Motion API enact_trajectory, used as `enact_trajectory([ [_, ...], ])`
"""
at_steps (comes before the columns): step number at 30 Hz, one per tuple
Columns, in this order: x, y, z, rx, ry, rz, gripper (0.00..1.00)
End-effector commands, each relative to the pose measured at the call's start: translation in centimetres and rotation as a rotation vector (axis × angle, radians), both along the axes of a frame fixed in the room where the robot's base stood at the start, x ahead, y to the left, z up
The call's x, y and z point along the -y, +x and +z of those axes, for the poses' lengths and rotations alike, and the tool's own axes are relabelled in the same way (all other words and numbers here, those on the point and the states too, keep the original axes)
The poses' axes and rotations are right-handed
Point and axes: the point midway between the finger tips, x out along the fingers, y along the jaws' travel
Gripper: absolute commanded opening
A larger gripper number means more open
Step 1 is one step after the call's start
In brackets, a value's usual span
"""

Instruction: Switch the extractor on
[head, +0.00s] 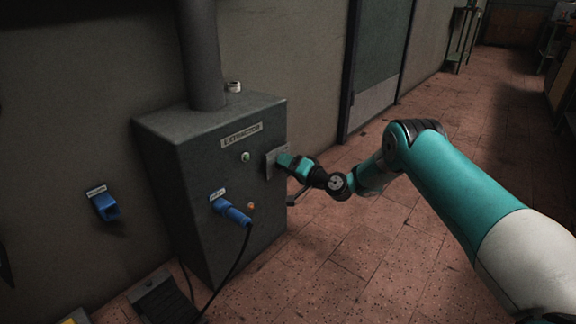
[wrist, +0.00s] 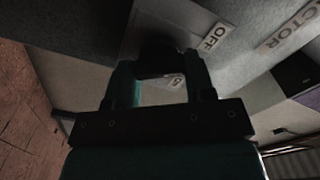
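A pale switch plate (head: 271,166) is at the right of that front. My gripper (head: 284,160) is right at this plate and covers part of it. In the wrist view my teal fingers (wrist: 160,74) stand apart at their bases, with a dark shape at their tips. I cannot tell whether they hold it. An OFF label (wrist: 216,38) shows beyond the tips. A second label (wrist: 175,82) between the fingers is mostly hidden.
A blue plug (head: 233,211) with a black cable sits in the box front, lower left of my gripper. A blue wall socket (head: 105,206) is further left. A thick duct (head: 203,55) rises from the box. The tiled floor (head: 330,245) right of the box is open.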

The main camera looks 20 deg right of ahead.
Motion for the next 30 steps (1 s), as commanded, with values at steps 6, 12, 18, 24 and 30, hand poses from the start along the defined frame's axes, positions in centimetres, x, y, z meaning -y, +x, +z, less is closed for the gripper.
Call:
enact_trajectory([
  [6,-0.03,-0.01,-0.02,-0.001,0.000,0.001,0.25],
  [12,-0.01,-0.01,-0.01,-0.018,0.023,0.001,0.25],
  [18,0.01,0.00,-0.03,-0.074,0.101,0.001,0.25],
  [24,0.03,-0.01,-0.13,-0.171,0.233,0.000,0.25],
  [30,0.05,0.00,-0.22,-0.283,0.388,0.002,0.25],
])
